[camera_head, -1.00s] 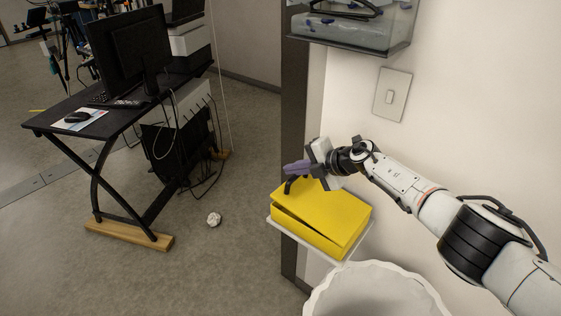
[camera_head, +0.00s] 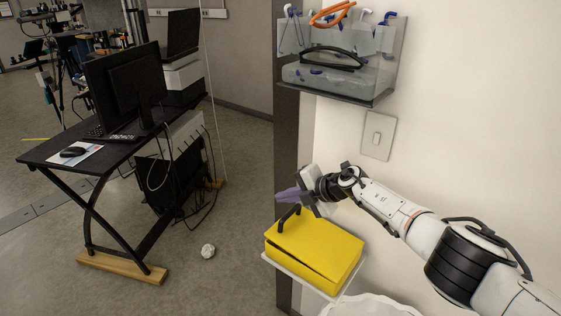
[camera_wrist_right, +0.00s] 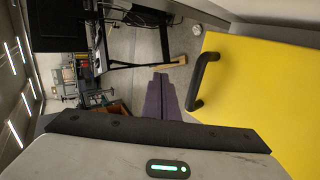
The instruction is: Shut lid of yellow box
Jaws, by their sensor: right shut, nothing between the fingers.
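The yellow box (camera_head: 292,263) sits on a small white shelf (camera_head: 338,297) against the wall in the head view. Its yellow lid (camera_head: 318,246) is lowered almost flat, with a narrow dark gap along the front. A black handle (camera_head: 289,217) stands on the lid's left edge. My right gripper (camera_head: 280,196) is shut and empty, just above and beside the handle. In the right wrist view its purple fingers (camera_wrist_right: 164,98) are together, left of the handle (camera_wrist_right: 204,82) and apart from it. The yellow lid (camera_wrist_right: 260,90) fills the right side there. My left gripper is not in view.
A clear wall holder (camera_head: 340,75) with goggles and a light switch (camera_head: 378,136) are above my right arm. A white bin (camera_head: 370,306) stands below the shelf. A black desk (camera_head: 100,150) with monitors is at the left. A crumpled ball (camera_head: 208,251) lies on the floor.

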